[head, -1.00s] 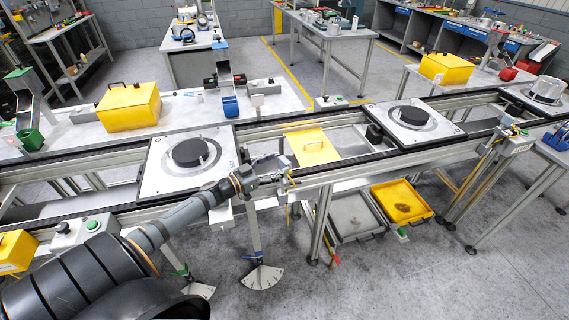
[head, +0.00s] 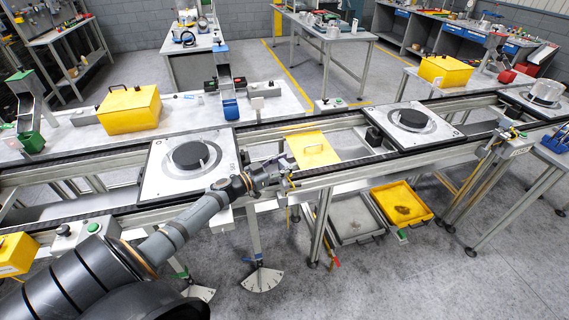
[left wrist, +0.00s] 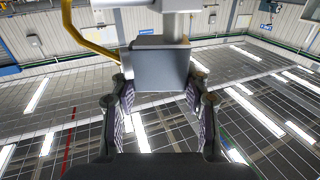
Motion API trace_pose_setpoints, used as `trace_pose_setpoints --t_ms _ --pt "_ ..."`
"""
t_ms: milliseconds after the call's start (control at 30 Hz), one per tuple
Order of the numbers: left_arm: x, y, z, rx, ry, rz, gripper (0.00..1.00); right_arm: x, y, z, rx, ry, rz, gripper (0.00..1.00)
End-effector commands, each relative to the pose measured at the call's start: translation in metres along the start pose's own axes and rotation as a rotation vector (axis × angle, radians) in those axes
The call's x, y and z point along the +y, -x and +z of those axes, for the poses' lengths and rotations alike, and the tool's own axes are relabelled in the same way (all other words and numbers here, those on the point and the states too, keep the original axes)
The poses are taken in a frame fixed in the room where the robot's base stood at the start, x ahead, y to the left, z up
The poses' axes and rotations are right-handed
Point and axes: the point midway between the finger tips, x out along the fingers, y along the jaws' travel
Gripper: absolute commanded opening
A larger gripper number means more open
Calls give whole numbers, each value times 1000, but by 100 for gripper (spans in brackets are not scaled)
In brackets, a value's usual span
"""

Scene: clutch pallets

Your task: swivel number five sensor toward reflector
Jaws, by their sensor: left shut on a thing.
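The sensor is a small grey block (left wrist: 160,70) that fills the gap between the fingertips in the left wrist view. It hangs below a light bracket, with a yellow cable curving beside it; no number is readable on it. My left gripper (head: 282,170) is shut on the sensor at the near rail of the conveyor, just right of the left pallet. The gripper hides most of the sensor in the head view. A small pale box (head: 257,103) stands on the far rail opposite; I cannot tell whether it is the reflector. My right gripper is not in view.
The left pallet (head: 152,180) with a black disc lies beside my gripper, and another pallet (head: 448,131) lies further right. A yellow part (head: 313,148) sits between the rails. A grey tray (head: 350,215) and a yellow tray (head: 420,196) are below.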

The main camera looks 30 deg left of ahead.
Motion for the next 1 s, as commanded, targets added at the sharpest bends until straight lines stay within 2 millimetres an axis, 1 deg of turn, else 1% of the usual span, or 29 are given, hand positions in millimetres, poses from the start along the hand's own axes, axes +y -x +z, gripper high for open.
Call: trace_pose_setpoints --t_ms 167,267,400,500,633,867,900,1000 --pt "-1 0 2 2 -4 28 14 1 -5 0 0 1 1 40" --pt "-2 0 5 2 -7 111 14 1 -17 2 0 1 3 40" --pt "-2 2 8 4 -7 250 14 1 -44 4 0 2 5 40" --pt "-2 2 5 3 -5 309 14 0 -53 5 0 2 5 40" --pt "-1 4 1 0 -2 341 14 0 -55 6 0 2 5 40" --pt "-1 4 0 -1 0 342 14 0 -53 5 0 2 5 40" --pt "-1 4 0 -1 0 341 47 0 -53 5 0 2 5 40" --pt "-1 4 0 -1 0 341 61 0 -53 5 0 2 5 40"
